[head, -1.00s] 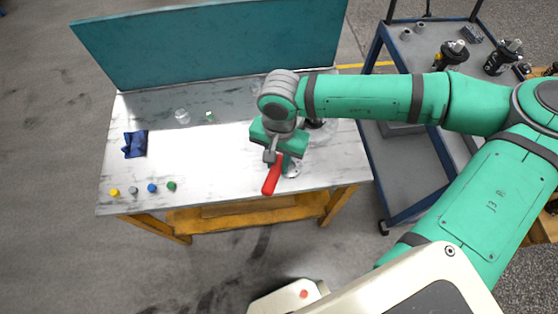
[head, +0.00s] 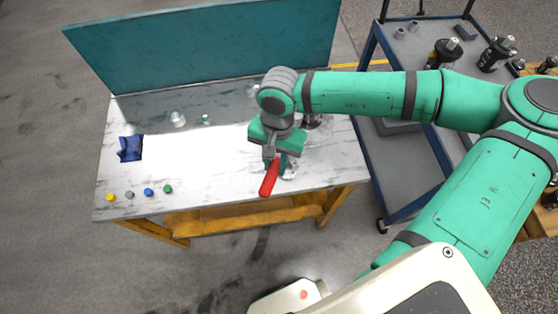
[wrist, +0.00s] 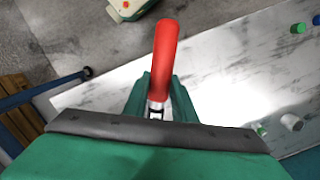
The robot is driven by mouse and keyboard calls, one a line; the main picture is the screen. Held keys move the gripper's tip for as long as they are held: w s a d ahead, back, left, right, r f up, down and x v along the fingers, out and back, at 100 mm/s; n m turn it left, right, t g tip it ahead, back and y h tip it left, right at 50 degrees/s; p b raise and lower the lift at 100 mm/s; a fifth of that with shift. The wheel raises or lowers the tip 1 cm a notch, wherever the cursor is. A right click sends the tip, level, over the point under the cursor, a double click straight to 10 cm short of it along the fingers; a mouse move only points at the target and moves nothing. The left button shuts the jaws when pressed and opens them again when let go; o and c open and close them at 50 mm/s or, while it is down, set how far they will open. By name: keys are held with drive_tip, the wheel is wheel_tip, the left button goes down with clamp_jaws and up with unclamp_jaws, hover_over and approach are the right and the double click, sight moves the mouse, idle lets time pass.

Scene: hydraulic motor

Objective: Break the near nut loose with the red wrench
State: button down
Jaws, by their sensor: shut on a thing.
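The red wrench (head: 270,178) is in my gripper (head: 272,156), above the right part of the workbench. Its red handle points toward the bench's front edge. In the wrist view the red wrench (wrist: 165,60) stands out from between the green fingers of my gripper (wrist: 158,98), which are shut on its metal shank. The wrench's head is hidden under my gripper. A metal part (head: 290,168) shows just right of the wrench, and more metal shows behind my wrist. The near nut cannot be made out.
The white workbench (head: 200,185) has a teal back panel (head: 210,50). A blue-framed cart (head: 410,165) with dark parts stands at the right.

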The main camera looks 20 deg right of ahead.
drive_tip(key=shift+s+a, duration=0.3)
drive_tip(key=shift+a, duration=0.05)
drive_tip(key=shift+s+d+f, duration=0.1)
drive_tip(key=shift+f, duration=0.7)
drive_tip(key=shift+w, duration=0.2)
drive_tip(key=s+d+n, duration=0.2)
drive_tip(key=d, duration=0.1)
drive_tip(key=shift+s, duration=0.2)
idle(1.2)
drive_tip(key=shift+a+n, duration=0.1)
drive_tip(key=shift+n, duration=0.2)
drive_tip(key=shift+s, duration=0.15)
